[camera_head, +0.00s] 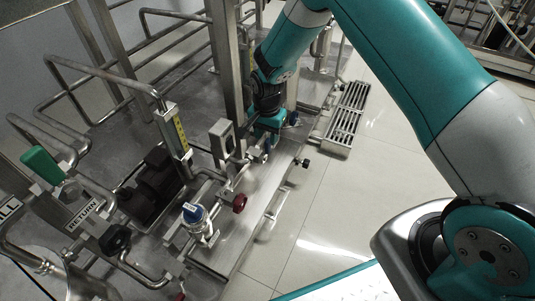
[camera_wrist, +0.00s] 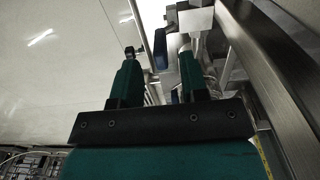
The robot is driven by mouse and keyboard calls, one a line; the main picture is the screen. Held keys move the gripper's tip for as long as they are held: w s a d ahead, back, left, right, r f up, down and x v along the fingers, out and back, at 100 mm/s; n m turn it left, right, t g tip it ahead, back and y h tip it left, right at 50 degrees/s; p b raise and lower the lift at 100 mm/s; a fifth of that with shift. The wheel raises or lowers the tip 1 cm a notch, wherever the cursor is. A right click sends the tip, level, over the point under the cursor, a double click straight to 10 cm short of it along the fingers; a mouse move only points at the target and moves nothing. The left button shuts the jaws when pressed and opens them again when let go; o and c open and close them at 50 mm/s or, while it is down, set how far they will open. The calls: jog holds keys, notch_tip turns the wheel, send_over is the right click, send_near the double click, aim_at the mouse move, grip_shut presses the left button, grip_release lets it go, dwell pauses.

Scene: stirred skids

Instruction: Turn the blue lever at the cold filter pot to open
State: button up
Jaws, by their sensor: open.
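My gripper (camera_wrist: 158,57) is open, its two teal fingers pointing up the wrist view. A blue lever (camera_wrist: 160,48) shows in the gap between the fingertips, with grey metal fittings beside and beyond it. I cannot tell whether either finger touches it. In the head view my gripper (camera_head: 259,150) points down over the steel skid pipework beside an upright post, and hides most of what lies between its fingers. A small blue part (camera_head: 294,118) shows just to the right of my wrist. Which fitting is the cold filter pot cannot be told.
A steel post (camera_head: 227,70) stands close left of my gripper. A red knob (camera_head: 239,203), a blue-topped fitting (camera_head: 193,212) and a black knob (camera_head: 306,163) are nearby. A green handle (camera_head: 42,165) is far left. A floor grate (camera_head: 347,117) and clear tiled floor lie right.

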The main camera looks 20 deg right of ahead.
aim_at(267, 148)
notch_tip(267, 148, down, 6)
jog(key=shift+f+b, duration=0.1)
jog(key=shift+b, duration=1)
grip_shut()
